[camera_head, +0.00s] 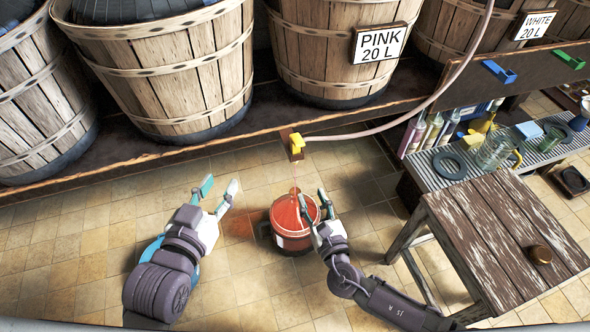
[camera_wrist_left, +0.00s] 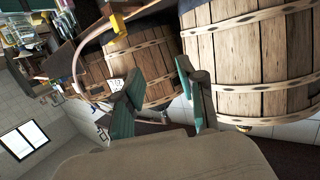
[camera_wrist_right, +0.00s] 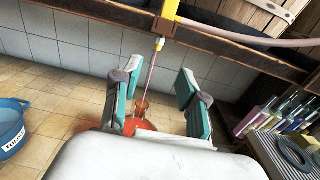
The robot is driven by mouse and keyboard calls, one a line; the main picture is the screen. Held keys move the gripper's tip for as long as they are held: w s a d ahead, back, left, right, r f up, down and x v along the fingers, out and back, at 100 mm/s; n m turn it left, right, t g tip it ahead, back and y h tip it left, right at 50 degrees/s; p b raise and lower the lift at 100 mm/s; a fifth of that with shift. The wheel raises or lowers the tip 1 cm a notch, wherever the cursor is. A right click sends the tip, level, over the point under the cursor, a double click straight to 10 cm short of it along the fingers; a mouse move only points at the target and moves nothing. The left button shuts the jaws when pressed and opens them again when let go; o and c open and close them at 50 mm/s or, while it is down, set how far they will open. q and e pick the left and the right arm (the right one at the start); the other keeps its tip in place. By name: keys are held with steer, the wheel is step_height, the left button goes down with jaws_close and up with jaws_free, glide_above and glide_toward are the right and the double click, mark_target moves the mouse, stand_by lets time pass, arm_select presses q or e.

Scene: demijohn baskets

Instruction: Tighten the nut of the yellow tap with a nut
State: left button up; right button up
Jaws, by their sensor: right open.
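The yellow tap (camera_head: 299,143) sits on the front edge of the dark wooden shelf, where a pale hose joins it. In the right wrist view the yellow tap (camera_wrist_right: 170,10) is at the top, with a small pale fitting (camera_wrist_right: 158,43) below. A thin pinkish stream falls from it toward the red demijohn (camera_head: 290,222) on the floor. I cannot make out the nut clearly. My right gripper (camera_head: 312,200) is open and empty, below the tap and in front of it, over the demijohn in the picture. My left gripper (camera_head: 218,190) is open and empty, left of the demijohn.
Wooden barrels (camera_head: 170,70) stand along the shelf (camera_head: 150,155). A plank table (camera_head: 500,235) and a bench (camera_head: 425,177) with bottles and a black ring (camera_head: 450,165) are at right. A blue tub (camera_wrist_right: 12,130) is on the floor. Red liquid (camera_head: 237,228) wets the tiles.

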mark_target(296, 162)
steer(key=b+x, duration=0.1)
steer(key=x, duration=0.6)
steer(key=shift+a+r, duration=0.1)
steer(key=shift+b+x, duration=0.9)
steer(key=shift+x, duration=2.4)
arm_select(q)
step_height(296, 162, up, 12)
steer(key=s+d+t+h, duration=0.1)
steer(key=t+h, duration=0.1)
steer(key=t, duration=0.6)
steer(key=shift+s+d+r+h, duration=0.15)
steer(key=shift+s+d+h, duration=0.1)
steer(key=shift+h, duration=0.05)
arm_select(e)
jaws_close()
